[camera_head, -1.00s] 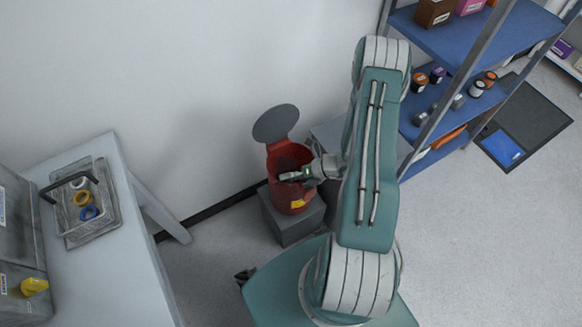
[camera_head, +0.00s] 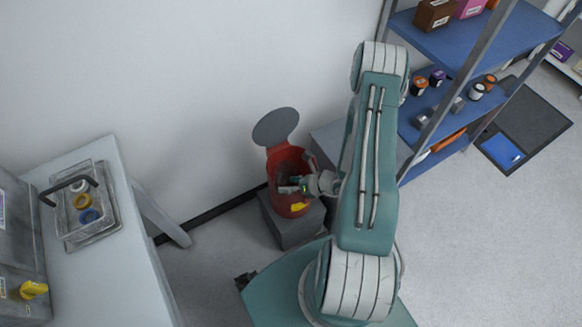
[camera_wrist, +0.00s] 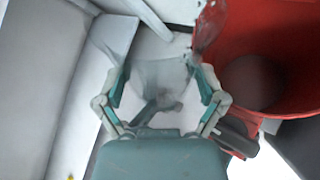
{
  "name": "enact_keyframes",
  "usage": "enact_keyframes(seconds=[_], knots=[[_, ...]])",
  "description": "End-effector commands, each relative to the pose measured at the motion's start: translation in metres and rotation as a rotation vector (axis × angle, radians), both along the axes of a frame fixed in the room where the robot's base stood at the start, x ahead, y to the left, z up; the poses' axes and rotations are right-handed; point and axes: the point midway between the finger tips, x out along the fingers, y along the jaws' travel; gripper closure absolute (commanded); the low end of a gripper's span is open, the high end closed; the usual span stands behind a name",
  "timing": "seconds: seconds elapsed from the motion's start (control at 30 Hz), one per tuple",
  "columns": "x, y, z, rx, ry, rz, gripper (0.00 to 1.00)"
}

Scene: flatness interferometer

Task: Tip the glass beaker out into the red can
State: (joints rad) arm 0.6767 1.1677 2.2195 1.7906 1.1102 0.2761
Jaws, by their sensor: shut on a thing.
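The red can (camera_head: 291,208) stands with its round grey lid (camera_head: 276,126) raised at the back. In the wrist view its red wall (camera_wrist: 285,35) and dark inside fill the upper right. My gripper (camera_head: 292,187) is at the can's mouth in the head view. In the wrist view my gripper (camera_wrist: 162,88) has its two teal fingers on either side of the clear glass beaker (camera_wrist: 160,75), shut on it. The beaker is see-through and blurred, so its exact tilt and any contents cannot be told. In the head view it cannot be made out clearly.
The can stands on a grey block (camera_head: 289,234) by the wall. A blue shelf rack (camera_head: 440,95) with jars stands at right. Open floor lies at lower right.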

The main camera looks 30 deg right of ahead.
Motion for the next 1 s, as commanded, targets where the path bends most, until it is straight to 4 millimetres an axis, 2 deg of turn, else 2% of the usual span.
enact_keyframes(seconds=[0.33, 0.63, 1.0], knots=[[-0.009, 0.007, -0.008, -0.109, -0.13, -0.001, 0.65], [-0.016, 0.013, -0.002, -0.218, -0.26, -0.001, 0.65], [-0.021, 0.017, -0.009, -0.323, -0.388, 0.0, 0.65]])
